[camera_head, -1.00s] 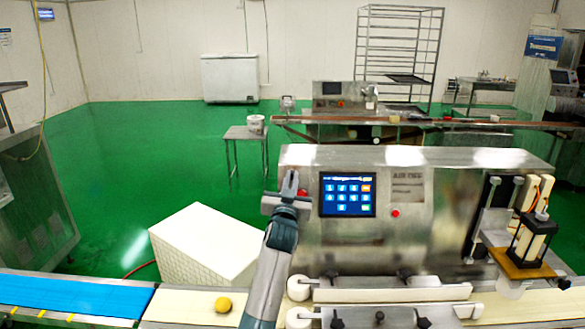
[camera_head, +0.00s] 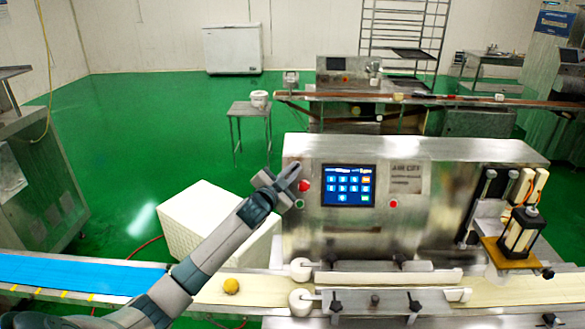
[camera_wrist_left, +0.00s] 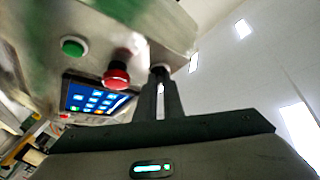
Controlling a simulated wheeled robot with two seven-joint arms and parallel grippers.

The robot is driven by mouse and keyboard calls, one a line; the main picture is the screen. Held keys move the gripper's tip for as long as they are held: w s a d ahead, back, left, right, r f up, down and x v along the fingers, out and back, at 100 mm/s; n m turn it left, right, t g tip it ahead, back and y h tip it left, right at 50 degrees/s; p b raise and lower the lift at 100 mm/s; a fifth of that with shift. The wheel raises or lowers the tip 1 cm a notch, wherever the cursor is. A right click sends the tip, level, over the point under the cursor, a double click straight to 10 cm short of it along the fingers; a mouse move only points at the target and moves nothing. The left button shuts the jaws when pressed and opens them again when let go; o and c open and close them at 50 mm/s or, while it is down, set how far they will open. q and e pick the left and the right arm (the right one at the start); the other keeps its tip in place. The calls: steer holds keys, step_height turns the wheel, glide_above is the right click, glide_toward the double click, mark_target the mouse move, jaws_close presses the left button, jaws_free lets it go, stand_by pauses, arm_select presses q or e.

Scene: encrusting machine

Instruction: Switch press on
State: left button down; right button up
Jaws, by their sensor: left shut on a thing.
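The press (camera_head: 440,215) is a steel machine with a lit blue touch panel (camera_head: 348,185). At the left of its front are a red button (camera_head: 305,186) and a green button (camera_head: 299,204). My left gripper (camera_head: 294,171) is at the panel's upper left edge, just above and left of the red button. In the left wrist view, its narrow fingers (camera_wrist_left: 160,98) are close together on a small dark switch knob (camera_wrist_left: 161,73), mostly hidden between them. The red mushroom button (camera_wrist_left: 116,76) and green button (camera_wrist_left: 73,46) are beside it, apart from the fingers. My right gripper is not in view.
Another red button (camera_head: 393,204) is right of the touch panel. A conveyor (camera_head: 260,289) with a yellow ball (camera_head: 231,286) runs along the front. A white crate (camera_head: 205,225) stands left of the press. Green floor left of it is clear.

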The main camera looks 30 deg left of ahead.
arm_select(q)
steer(key=shift+r, duration=0.25)
steer(key=c, duration=2.1)
jaws_free()
steer(key=shift+o, duration=1.2)
steer(key=shift+w+f, duration=0.1)
steer(key=shift+f, duration=0.05)
steer(key=shift+s+f+b, duration=0.2)
steer(key=shift+s+b, duration=0.2)
steer(key=shift+s, duration=0.35)
steer(key=s+d+b, duration=0.2)
steer(key=s+b, duration=0.4)
steer(key=s, duration=0.9)
steer(key=shift+s+r, duration=0.2)
steer(key=shift+s, duration=0.2)
